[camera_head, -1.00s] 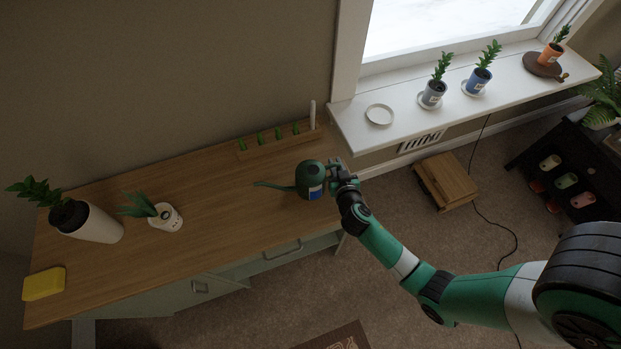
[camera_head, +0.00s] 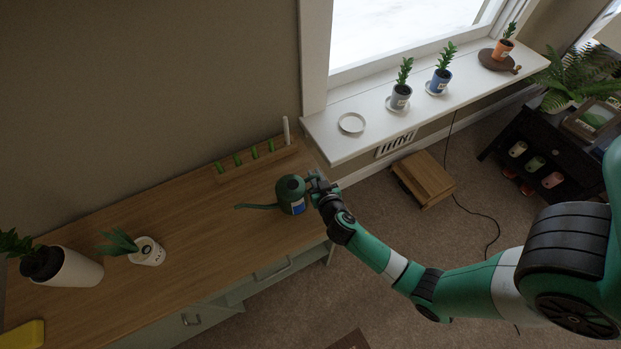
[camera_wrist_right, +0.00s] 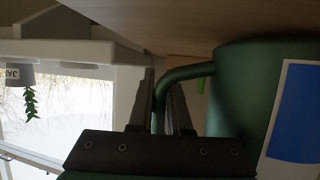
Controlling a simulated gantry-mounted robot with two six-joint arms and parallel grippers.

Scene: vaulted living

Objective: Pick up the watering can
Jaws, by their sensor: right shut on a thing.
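The dark green watering can (camera_head: 290,190) with a blue and white label stands near the right end of the wooden cabinet top, its long spout pointing left. In the right wrist view its body (camera_wrist_right: 236,95) fills the right side, and its handle passes between the fingers. My right gripper (camera_head: 316,184) is at the can's right side, shut on the handle. It also shows in the right wrist view (camera_wrist_right: 168,105). Whether the can's base touches the wood is hard to tell. My left gripper is not in view.
A wooden rack (camera_head: 256,163) with small green plants is behind the can. The white windowsill (camera_head: 375,130) with potted plants is close on the right.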

